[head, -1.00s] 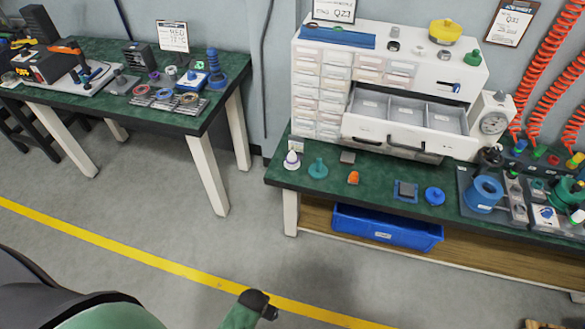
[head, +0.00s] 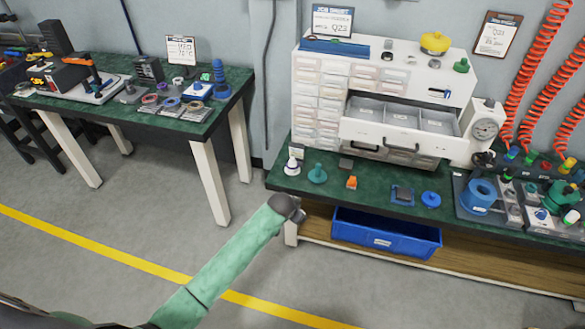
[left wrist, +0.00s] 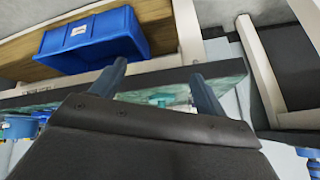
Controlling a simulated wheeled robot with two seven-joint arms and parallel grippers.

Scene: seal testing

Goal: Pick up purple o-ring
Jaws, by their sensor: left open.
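Several small rings lie on the green left table in the head view. One looks purplish (head: 150,99), but the rings are too small for me to be sure which is the purple o-ring. My left arm reaches up from the bottom left, and its dark end (head: 287,206) is in front of the right bench's left corner, well away from the rings. In the left wrist view my left gripper (left wrist: 158,68) is open, with nothing between its fingers. No o-ring can be made out there. My right gripper is not in view.
The right bench (head: 250,182) carries a white drawer cabinet (head: 386,140) with one drawer open. A blue bin (head: 386,235) sits on its lower shelf and also shows in the left wrist view (left wrist: 95,45). Open floor lies between the tables.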

